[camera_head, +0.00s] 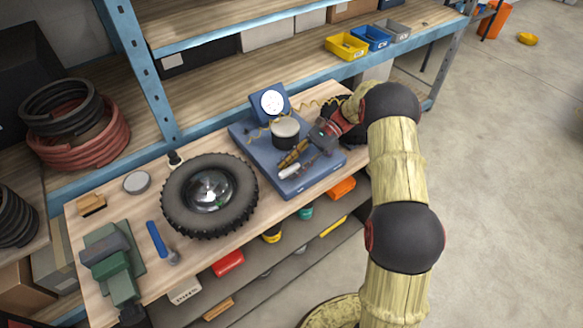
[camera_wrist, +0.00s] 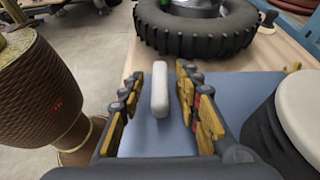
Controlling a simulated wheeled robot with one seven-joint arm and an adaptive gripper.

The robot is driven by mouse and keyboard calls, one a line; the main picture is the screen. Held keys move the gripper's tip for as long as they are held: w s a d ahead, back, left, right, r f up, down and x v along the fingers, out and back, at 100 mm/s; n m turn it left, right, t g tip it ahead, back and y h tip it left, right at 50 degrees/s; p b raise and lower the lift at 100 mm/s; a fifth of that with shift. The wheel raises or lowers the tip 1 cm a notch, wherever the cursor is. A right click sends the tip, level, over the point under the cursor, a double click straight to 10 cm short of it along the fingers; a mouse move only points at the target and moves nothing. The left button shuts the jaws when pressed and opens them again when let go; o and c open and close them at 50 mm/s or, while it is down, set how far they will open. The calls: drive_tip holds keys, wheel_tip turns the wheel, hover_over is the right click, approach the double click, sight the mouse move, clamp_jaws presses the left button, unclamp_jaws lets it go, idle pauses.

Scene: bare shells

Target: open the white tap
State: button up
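The white tap shows as a rounded white lever (camera_wrist: 159,90) in the wrist view, above a blue base plate (camera_wrist: 150,138). In the head view the white lever (camera_head: 289,171) is near the front edge of the blue base (camera_head: 298,186). My gripper (camera_wrist: 160,82) is open, with one finger on each side of the lever. A gap shows between the lever and each finger. In the head view my gripper (camera_head: 296,158) reaches in from the right, low over the base. The lever's lower part and mount are hard to make out.
A dark cylinder with a pale top (camera_head: 285,128) stands on the base close to my gripper, before a round white gauge (camera_head: 272,102). A large tyre (camera_head: 180,203) lies left of the base on the wooden bench. A blue-handled tool (camera_head: 157,238) and a green vise (camera_head: 112,262) are further left.

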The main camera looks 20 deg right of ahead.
drive_tip(key=v, duration=1.2)
drive_tip(key=s+a+r+n+t+h+b, duration=0.25)
drive_tip(key=s+a+r+n+h, duration=0.35)
drive_tip(key=s+a+r+h, duration=0.5)
drive_tip(key=s+r+n+t+h+b, duration=0.1)
drive_tip(key=s+n+t, duration=0.6)
drive_tip(key=s, duration=1.4)
drive_tip(key=shift+a+r+n+h, duration=0.45)
drive_tip(key=shift+r+n, duration=0.15)
drive_tip(key=shift+r, duration=0.15)
